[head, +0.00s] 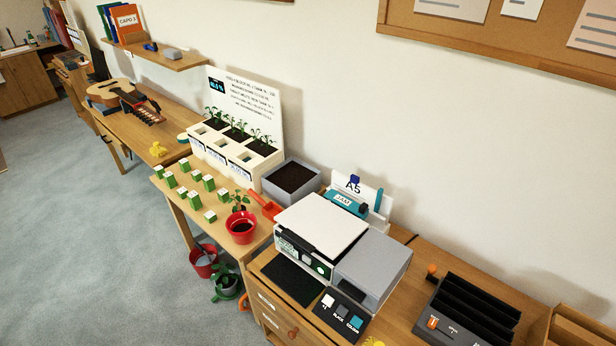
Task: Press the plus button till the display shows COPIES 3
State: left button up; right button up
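A white and grey copier (318,224) stands on the wooden desk at lower centre. Its dark front panel (303,256) has small lit parts, but they are too small to read, so I cannot tell what the display shows. In front of the copier is a dark button box (343,317) with a white, a dark and a teal button. The white plus button (328,301) is at its left end, with a small label beneath that seems to read "+1". Neither of my grippers is in view.
A black mat (291,280) lies left of the button box. A black slotted rack (466,316) stands to the right. A teal device and an A5 sign (353,186) stand behind the copier. Plants, a red pot (241,228) and green-white blocks fill the left table.

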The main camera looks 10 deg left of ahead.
aim_at(329, 302)
jog(key=k+j, duration=0.2)
jog(key=j, duration=0.15)
jog(key=k+j+z, duration=0.1)
jog(key=k+j, duration=0.15)
jog(key=j, duration=0.15)
jog(key=k+j, duration=0.25)
jog(key=i+j+z, duration=0.05)
jog(key=j, duration=0.05)
